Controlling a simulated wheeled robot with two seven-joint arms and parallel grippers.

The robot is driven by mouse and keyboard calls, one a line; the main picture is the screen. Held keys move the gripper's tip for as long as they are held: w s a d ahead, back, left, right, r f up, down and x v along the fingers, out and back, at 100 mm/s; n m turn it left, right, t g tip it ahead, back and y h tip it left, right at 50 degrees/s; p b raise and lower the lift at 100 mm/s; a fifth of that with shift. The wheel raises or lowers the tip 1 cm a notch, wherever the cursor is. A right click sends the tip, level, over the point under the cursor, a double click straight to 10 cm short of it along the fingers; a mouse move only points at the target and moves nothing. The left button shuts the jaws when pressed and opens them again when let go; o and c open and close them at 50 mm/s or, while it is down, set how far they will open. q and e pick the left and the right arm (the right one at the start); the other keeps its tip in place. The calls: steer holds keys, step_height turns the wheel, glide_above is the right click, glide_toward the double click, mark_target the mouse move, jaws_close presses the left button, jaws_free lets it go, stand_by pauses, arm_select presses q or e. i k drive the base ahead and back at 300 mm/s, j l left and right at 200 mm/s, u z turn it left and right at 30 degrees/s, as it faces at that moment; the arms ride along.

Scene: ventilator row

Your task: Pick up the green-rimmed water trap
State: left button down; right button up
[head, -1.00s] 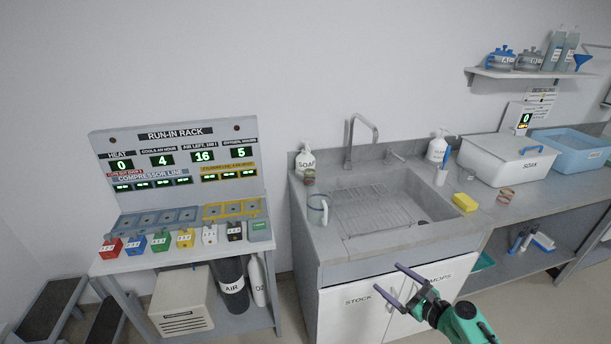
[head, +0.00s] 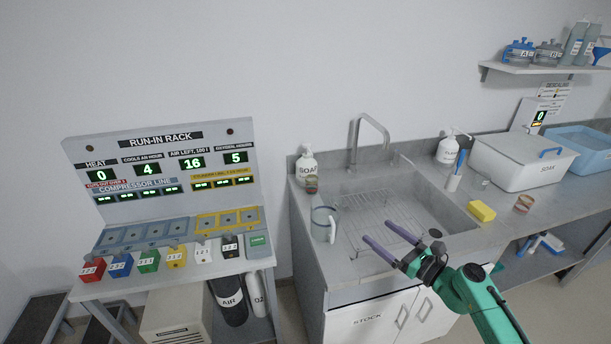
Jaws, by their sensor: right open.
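My left gripper is out of view.
A clear jug (head: 324,224) with a pale handle stands between my right gripper and the left jar. The soap bottle (head: 307,166), tap (head: 368,135) and yellow sponge (head: 481,211) are around the sink (head: 448,208). The run-in rack (head: 165,139) stands at the left.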

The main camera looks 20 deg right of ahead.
mark_target(311, 185)
steer(key=i, duration=0.95)
